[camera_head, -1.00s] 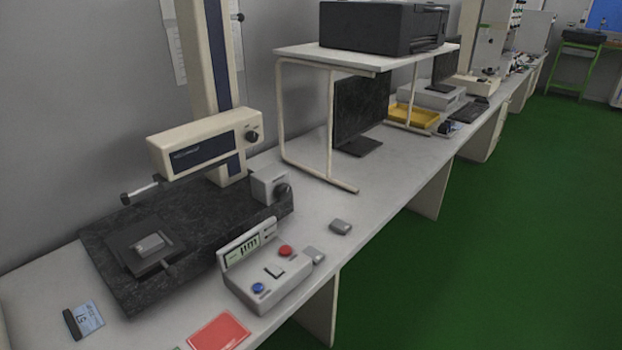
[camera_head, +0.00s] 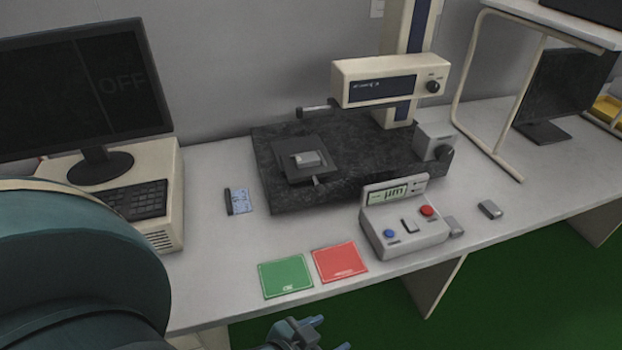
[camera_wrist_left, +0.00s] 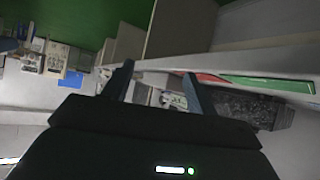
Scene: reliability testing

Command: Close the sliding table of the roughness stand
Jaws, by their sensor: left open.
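The roughness stand has a dark stone base (camera_head: 350,195), a tall column and a cream measuring head (camera_head: 388,80) with a thin probe reaching left. Its black square sliding table (camera_head: 303,172) lies on the left part of the base, with a small grey block (camera_head: 306,158) on top and a small handle at its front. My left gripper (camera_head: 328,334) is at the bottom edge of the head view, in front of the bench and well apart from the stand. It is open and empty. Its two fingers (camera_wrist_left: 158,85) also show in the left wrist view. My right gripper is not seen.
A control box (camera_head: 405,232) with red and blue buttons stands before the base. Green (camera_head: 285,277) and red (camera_head: 339,263) cards lie near the bench's front edge. A monitor (camera_head: 85,85) and keyboard stand left, a white shelf right.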

